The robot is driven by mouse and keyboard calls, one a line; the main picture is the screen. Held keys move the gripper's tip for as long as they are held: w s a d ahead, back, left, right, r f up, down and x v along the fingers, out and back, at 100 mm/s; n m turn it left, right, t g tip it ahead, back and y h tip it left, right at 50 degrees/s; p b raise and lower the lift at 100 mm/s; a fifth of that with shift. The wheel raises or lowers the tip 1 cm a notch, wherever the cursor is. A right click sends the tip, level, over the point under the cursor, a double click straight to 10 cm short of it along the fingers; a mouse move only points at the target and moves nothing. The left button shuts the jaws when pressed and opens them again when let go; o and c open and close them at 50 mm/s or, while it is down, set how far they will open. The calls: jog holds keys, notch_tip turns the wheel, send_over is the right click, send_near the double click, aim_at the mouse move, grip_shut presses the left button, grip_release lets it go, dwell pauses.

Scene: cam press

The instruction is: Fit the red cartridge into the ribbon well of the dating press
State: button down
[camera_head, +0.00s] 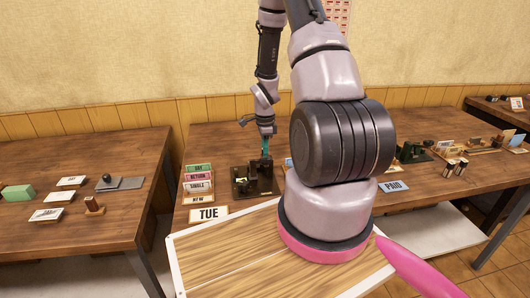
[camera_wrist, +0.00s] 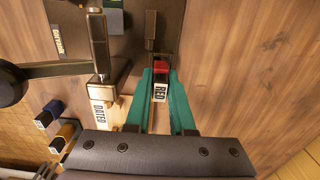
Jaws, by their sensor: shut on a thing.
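In the wrist view the red cartridge (camera_wrist: 160,72), with a white label reading RED, sits between the tips of my teal fingers. My gripper (camera_wrist: 160,80) is shut on it. The dark dating press (camera_wrist: 98,45) stands just left of and ahead of the cartridge, with a lever ending in a black knob. A narrow dark part (camera_wrist: 150,30) lies straight ahead of the cartridge; I cannot tell whether it is the ribbon well or whether they touch. In the head view my gripper (camera_head: 266,147) is over the press (camera_head: 242,180), and the cartridge is hidden.
A DATED label (camera_wrist: 103,112) is by the press. In the head view a TUE card (camera_head: 209,214) and stacked ticket cards (camera_head: 199,176) stand left of the press.

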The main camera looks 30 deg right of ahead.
jog(key=shift+f, duration=0.65)
jog(key=c, duration=0.7)
grip_release()
notch_tip(320, 180, up, 11)
jog(key=shift+f, duration=0.1)
